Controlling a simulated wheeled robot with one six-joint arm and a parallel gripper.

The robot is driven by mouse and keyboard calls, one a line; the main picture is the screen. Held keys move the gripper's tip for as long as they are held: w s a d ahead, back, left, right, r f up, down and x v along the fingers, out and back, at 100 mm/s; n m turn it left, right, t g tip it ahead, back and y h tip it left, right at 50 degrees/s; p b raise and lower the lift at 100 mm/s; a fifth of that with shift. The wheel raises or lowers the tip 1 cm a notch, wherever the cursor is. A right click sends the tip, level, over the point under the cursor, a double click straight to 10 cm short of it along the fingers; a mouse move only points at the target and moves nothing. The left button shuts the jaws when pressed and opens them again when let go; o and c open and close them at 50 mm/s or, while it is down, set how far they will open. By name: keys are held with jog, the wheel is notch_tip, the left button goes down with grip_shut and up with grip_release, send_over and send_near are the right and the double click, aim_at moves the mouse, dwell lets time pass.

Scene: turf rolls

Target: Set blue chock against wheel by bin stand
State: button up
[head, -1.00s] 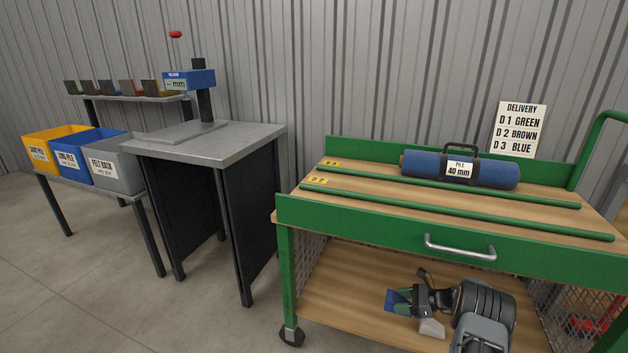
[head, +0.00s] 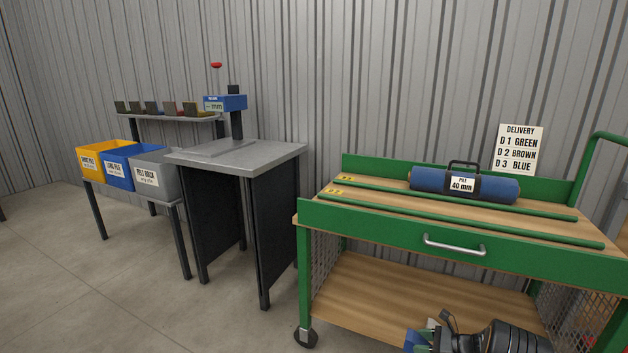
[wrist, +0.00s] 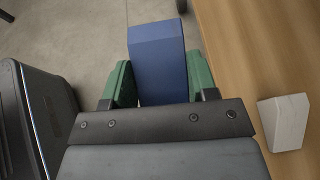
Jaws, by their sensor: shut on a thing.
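In the wrist view, the blue chock (wrist: 158,55) is between the green fingertips of my gripper (wrist: 158,85), which is shut on it. The chock is off the floor, beside the cart's lower wooden shelf. The cart's near left wheel (head: 305,338), a black caster on the side toward the bin stand (head: 186,240), rests on the floor. A dark round piece, perhaps that wheel (wrist: 182,5), shows at the wrist view's top edge.
A pale grey block (wrist: 283,120) sits on the lower shelf (wrist: 235,60). The green cart (head: 400,225) carries a blue turf roll (head: 425,182). A grey-topped table (head: 245,150) stands between cart and bin stand. Floor in front is clear.

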aim_at(416, 333)
jog(key=s+a+r+m+t+p, duration=0.15)
jog(key=a+r+p, duration=0.25)
jog(key=r+p, duration=0.5)
jog(key=s+a+r+h+p, duration=0.1)
jog(key=s+a+r+p, duration=0.25)
jog(key=r+p, duration=0.55)
jog(key=s+a+r+m+t+p, duration=0.15)
jog(key=a+r+p, duration=0.4)
jog(key=r, duration=0.55)
jog(key=a+r+m+t+h+p, duration=0.2)
jog(key=r+p, duration=0.5)
jog(key=r, duration=0.7)
jog(key=a+r+m+t+h+p, duration=0.1)
jog(key=r+m+h+p, duration=0.3)
jog(key=r, duration=1.1)
jog(key=a+p, duration=0.1)
jog(key=p, duration=0.2)
jog(key=shift+a+t+h, duration=0.2)
jog(key=shift+t+h, duration=0.2)
